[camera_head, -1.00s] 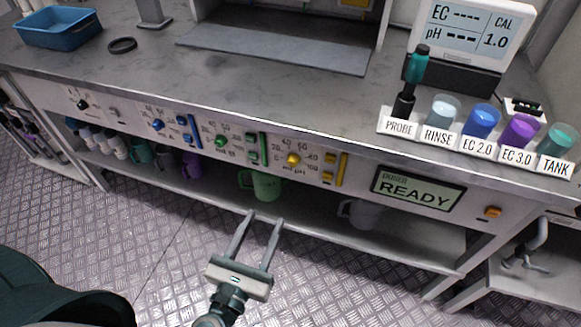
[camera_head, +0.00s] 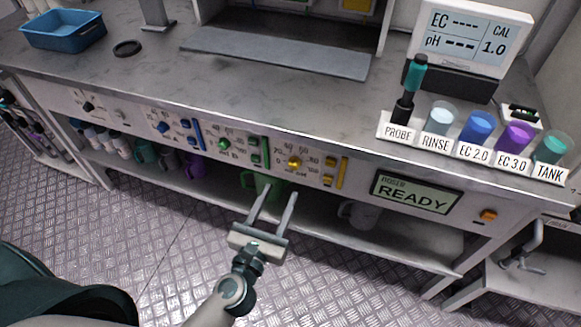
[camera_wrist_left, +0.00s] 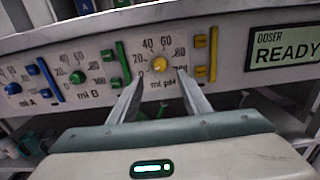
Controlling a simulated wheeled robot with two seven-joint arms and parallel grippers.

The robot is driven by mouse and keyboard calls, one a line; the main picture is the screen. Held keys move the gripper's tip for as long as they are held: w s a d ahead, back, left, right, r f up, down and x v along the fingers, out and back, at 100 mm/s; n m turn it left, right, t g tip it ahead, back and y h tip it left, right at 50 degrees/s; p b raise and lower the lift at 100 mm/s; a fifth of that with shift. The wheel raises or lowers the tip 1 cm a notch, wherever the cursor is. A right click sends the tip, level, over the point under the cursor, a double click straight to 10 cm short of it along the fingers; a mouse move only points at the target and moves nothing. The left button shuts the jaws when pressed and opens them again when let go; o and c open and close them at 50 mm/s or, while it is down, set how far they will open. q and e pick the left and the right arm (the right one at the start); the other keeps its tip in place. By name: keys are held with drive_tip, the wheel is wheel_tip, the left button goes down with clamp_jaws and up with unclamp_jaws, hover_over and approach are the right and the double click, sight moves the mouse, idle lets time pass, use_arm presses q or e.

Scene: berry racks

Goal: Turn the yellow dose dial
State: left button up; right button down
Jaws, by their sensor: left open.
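The yellow dose dial (camera_head: 294,163) is a small round knob on the front panel of the bench, with a printed number scale around it. In the left wrist view the yellow dial (camera_wrist_left: 159,64) shows beyond and between my fingertips. My left gripper (camera_head: 280,190) is open and empty, with its two fingers pointing up toward the panel, below the dial. The fingers appear apart from the dial. My right gripper is not in view.
A green dial (camera_head: 224,144) and a blue dial (camera_head: 163,127) sit left of the yellow one. Yellow buttons with a yellow bar (camera_head: 343,172) are close on its right. The doser screen (camera_head: 416,192) reads READY. Labelled cups and a probe stand on the bench top (camera_head: 270,95).

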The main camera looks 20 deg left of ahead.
sight(293, 166)
use_arm(q)
drive_tip(key=w+p, duration=0.1)
drive_tip(key=w, duration=0.8)
drive_tip(key=shift+w+d, duration=0.2)
drive_tip(key=c, duration=1)
